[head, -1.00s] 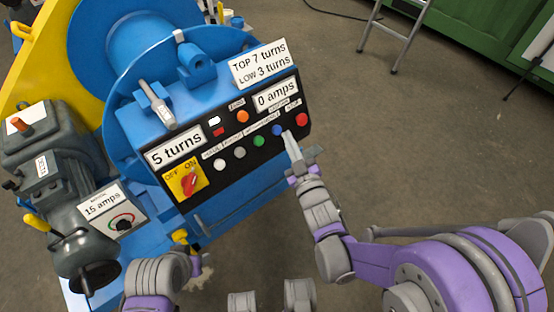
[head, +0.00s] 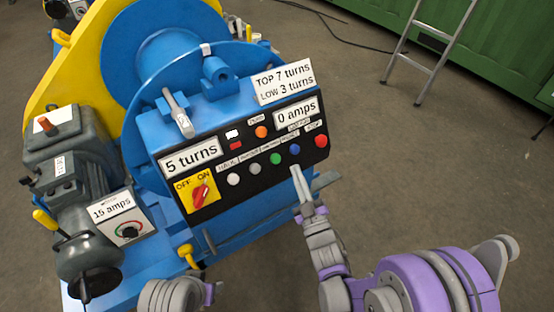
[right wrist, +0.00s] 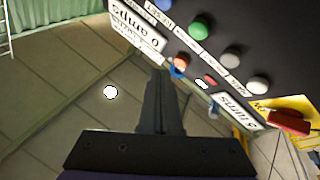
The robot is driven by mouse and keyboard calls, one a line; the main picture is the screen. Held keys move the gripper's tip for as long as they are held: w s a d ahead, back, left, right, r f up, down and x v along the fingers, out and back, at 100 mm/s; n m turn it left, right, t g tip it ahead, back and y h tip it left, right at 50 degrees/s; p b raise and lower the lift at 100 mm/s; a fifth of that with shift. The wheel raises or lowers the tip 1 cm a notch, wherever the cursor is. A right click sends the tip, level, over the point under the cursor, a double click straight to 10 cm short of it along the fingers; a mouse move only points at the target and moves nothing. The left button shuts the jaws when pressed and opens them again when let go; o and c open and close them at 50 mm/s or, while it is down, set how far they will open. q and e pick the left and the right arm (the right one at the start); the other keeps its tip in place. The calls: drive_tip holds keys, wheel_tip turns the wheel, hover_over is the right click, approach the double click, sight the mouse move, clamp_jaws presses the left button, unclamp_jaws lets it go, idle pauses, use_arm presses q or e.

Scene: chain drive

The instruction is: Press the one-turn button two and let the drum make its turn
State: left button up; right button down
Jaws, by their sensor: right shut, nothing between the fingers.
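The black control panel (head: 259,178) on the blue machine carries a row of round buttons: white, grey, green (head: 275,158), blue (head: 294,149) and red (head: 320,141). Their small labels are too blurred to tell which is one-turn button two. The blue drum (head: 165,48) stands behind the panel. The counter sign (head: 190,158) reads 5 turns. My right gripper (head: 296,170) is shut and empty, just below the blue button and apart from it. In the right wrist view its fingers (right wrist: 160,76) point toward the upside-down panel. My left gripper (head: 213,292) shows only partly at the bottom edge.
A red switch on a yellow plate (head: 184,203) is at the panel's lower left. Signs read 0 amps (head: 297,110) and TOP 7 turns, LOW 3 turns (head: 285,82). A grey motor (head: 80,150) stands left. A ladder (head: 428,60) stands behind on open floor.

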sight(276, 159)
drive_tip(key=shift+w+a+f+b, duration=0.25)
drive_tip(key=shift+w+a+f, duration=0.3)
drive_tip(key=shift+w, duration=0.3)
drive_tip(key=shift+w+a+f+b, duration=0.2)
drive_tip(key=shift+w+a+f, duration=0.3)
drive_tip(key=shift+w+a, duration=0.25)
drive_tip(key=shift+w+a+f+b, duration=0.25)
drive_tip(key=shift+w+a+f, duration=0.25)
drive_tip(key=shift+w, duration=0.4)
drive_tip(key=shift+w+a+f, duration=0.2)
drive_tip(key=shift+w+a, duration=0.05)
drive_tip(key=shift+w, duration=0.05)
